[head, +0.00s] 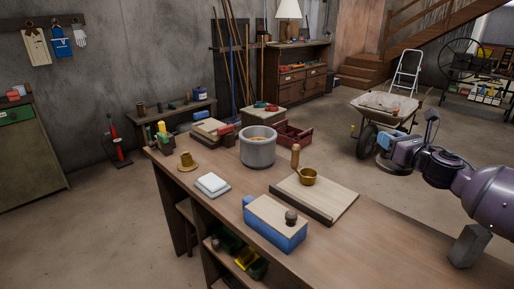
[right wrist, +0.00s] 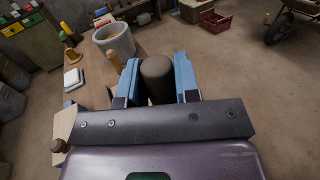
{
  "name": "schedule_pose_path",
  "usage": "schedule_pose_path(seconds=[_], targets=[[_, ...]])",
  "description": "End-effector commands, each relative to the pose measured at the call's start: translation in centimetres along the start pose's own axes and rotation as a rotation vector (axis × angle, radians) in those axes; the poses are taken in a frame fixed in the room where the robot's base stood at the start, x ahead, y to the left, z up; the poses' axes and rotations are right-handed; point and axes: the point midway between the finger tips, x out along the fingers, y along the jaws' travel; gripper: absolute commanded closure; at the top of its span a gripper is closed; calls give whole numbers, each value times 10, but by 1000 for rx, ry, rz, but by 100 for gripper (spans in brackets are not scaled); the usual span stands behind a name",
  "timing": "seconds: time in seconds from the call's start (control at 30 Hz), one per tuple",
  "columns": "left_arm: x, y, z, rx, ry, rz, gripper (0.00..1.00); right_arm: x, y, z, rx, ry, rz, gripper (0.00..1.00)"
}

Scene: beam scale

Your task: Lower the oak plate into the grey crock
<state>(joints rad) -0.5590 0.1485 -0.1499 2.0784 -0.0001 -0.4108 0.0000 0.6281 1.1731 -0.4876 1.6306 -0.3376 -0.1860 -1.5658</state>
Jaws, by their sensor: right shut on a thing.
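The grey crock (head: 258,158) stands upright on the bench, with something yellowish inside. It also shows at the upper left of the right wrist view (right wrist: 121,46). My right gripper (head: 384,143) is at the right of the head view, well right of the crock and apart from it. Its blue fingers (right wrist: 157,74) are shut on a brown round grip. A dark round disc (head: 394,169) shows just under the gripper in the head view; I take it for the oak plate. In the wrist view its disc is hidden. My left gripper is not in view.
A red crate (head: 294,134) is behind the crock. A wheelbarrow (head: 387,104) stands beyond.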

Motion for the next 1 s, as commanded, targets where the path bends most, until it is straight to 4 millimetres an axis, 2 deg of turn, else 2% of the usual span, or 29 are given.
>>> schedule_pose_path(seconds=[0.03, 0.47, 1.0], targets=[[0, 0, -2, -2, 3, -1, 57, 8, 5, 6, -2, -6, 1, 100], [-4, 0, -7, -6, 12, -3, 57, 67, 39, 15, -1, -4, 1, 100], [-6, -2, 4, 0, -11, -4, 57, 143, 81, 19, -1, -2, 1, 100]])
